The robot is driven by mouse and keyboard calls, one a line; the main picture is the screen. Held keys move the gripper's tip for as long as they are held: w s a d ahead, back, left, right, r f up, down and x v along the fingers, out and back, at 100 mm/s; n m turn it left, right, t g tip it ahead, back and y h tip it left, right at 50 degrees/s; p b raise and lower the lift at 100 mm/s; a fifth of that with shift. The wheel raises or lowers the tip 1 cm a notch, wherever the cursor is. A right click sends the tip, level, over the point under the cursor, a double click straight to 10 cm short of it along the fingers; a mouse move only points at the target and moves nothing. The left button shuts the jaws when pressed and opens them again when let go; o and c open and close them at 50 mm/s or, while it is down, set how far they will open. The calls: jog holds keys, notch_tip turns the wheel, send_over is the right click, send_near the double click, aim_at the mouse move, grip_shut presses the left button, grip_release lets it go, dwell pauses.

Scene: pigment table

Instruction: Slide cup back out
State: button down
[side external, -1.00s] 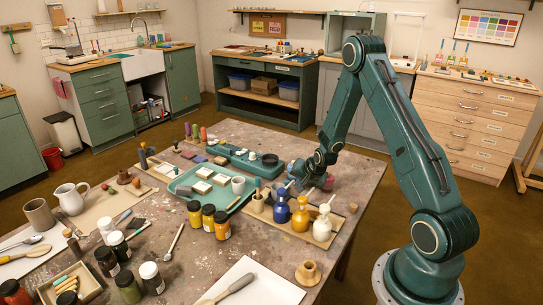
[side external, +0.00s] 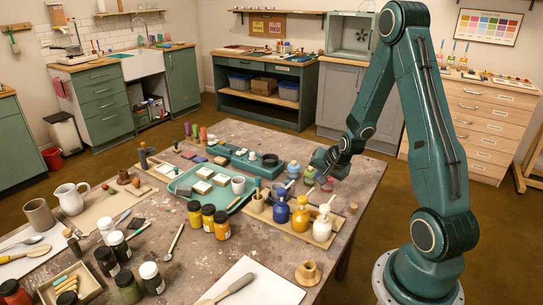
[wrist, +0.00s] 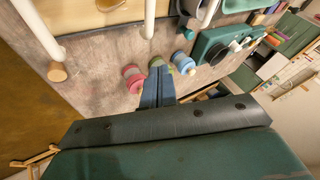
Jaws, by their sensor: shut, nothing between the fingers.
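A white cup (side external: 238,184) stands upright on the right part of the teal tray (side external: 183,189) in the side view. I cannot tell which cup the task means. My gripper (wrist: 157,85) is shut and empty. In the wrist view its fingers point at a small green-lidded jar (wrist: 156,62); whether they touch it is unclear. In the side view my gripper (side external: 320,162) is above the table's right side, well right of the white cup.
A pink jar (wrist: 132,74) and a blue jar (wrist: 181,57) flank the green one.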

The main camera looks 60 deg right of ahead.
jog(key=shift+v, duration=0.85)
jog(key=c, duration=1.5)
grip_release()
jog(key=shift+w, duration=0.1)
jog(key=shift+o, duration=0.8)
jog(key=shift+w+d, duration=0.1)
jog(key=shift+w, duration=0.1)
jog(key=w+d+r+m+g+y, duration=0.3)
jog(key=w+d+m+y, duration=0.3)
jog(key=m, duration=0.6)
jog(key=w+r, duration=0.1)
jog(key=w, duration=0.1)
jog(key=shift+w+d+r+y, duration=0.2)
jog(key=shift+w+d+y, duration=0.1)
jog(key=shift+d+y, duration=0.1)
jog(key=x, duration=1.3)
jog(key=shift+a+f, duration=0.15)
jog(key=shift+f, duration=0.25)
jog(key=shift+c, duration=0.2)
